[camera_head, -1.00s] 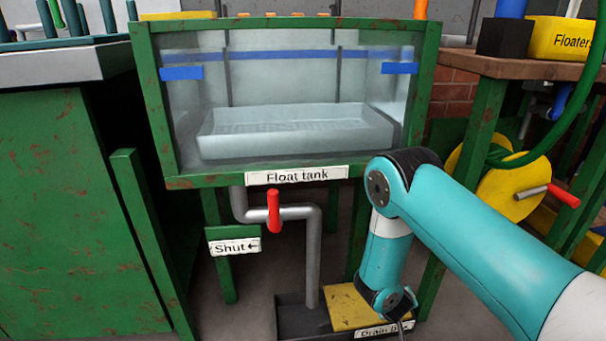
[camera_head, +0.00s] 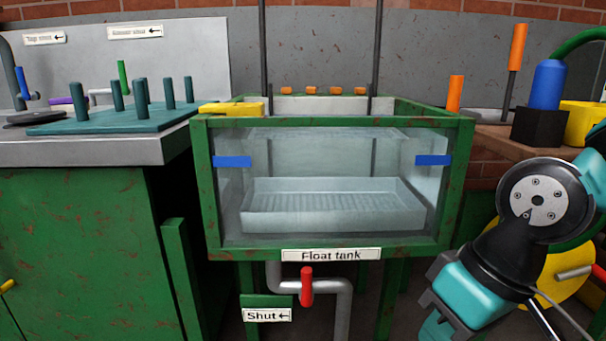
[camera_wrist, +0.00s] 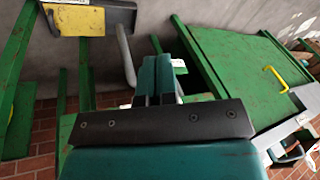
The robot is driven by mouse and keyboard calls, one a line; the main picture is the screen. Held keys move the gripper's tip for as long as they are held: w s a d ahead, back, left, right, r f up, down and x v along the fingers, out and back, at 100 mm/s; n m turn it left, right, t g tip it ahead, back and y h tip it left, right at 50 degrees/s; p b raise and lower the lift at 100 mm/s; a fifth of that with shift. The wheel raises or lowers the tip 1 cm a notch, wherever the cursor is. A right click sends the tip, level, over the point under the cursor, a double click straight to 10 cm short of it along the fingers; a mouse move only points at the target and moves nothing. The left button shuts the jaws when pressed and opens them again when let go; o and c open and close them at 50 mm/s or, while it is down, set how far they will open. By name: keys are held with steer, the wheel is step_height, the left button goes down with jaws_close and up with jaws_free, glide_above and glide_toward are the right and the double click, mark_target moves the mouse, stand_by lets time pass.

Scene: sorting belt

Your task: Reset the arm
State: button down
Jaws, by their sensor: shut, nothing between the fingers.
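My arm is folded at the right of the head view, in front of the right table's front edge. No held object shows in either view.
The green-framed float tank (camera_head: 340,254) stands in the middle, with a red valve handle (camera_head: 306,286) under it. A peg board (camera_head: 105,122) lies on the left counter. A yellow reel (camera_head: 560,285) is behind my arm. A green cabinet (camera_wrist: 235,60) shows in the wrist view.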

steer(key=s+r+n, duration=0.2)
steer(key=s+r, duration=0.1)
steer(key=s, duration=0.2)
step_height(320, 180, up, 38)
steer(key=p, duration=3.8)
steer(key=shift+w+m+g, duration=0.15)
steer(key=shift+m+g, duration=0.15)
